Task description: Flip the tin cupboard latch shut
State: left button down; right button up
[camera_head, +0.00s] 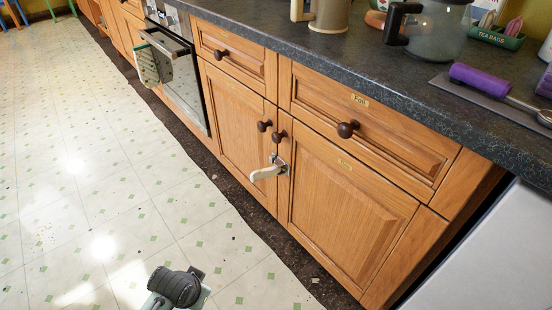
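The cupboard latch (267,173) is at the gap between the two lower wooden doors. Its cream lever sticks out to the left from a metal mount (280,163) at the left edge of the right door. I cannot tell whether the latch is fastened. The right door (345,215), with a small label near its top, looks closed. The left door (235,130) also looks closed. Dark knobs sit just above the latch. A dark rounded part of my own body shows at the bottom, away from the cupboard. Neither gripper can be made out.
A dark countertop (375,80) overhangs the drawers and holds a glass jug (438,35), a purple-handled tool (480,78) and other items. A towel (147,66) hangs on the oven door (185,85) at left. The tiled floor (110,180) before the cupboards is clear.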

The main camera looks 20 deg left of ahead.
aim_at(257, 175)
jog(key=i+j+z, duration=0.35)
jog(key=j, duration=0.25)
jog(key=j+z, duration=0.35)
jog(key=j, duration=0.25)
jog(key=i+j+z, duration=0.1)
jog(key=j+z, duration=0.3)
jog(key=j, duration=0.3)
jog(key=j+z, duration=0.35)
jog(key=j, duration=0.35)
jog(key=k+j+z, duration=0.15)
jog(key=j+z, duration=0.2)
jog(key=j, duration=0.3)
jog(key=k+j+z, duration=0.2)
jog(key=j+z, duration=0.15)
jog(key=j, duration=0.3)
jog(key=k+j+z, duration=0.2)
jog(key=k+j, duration=0.15)
jog(key=k, duration=0.2)
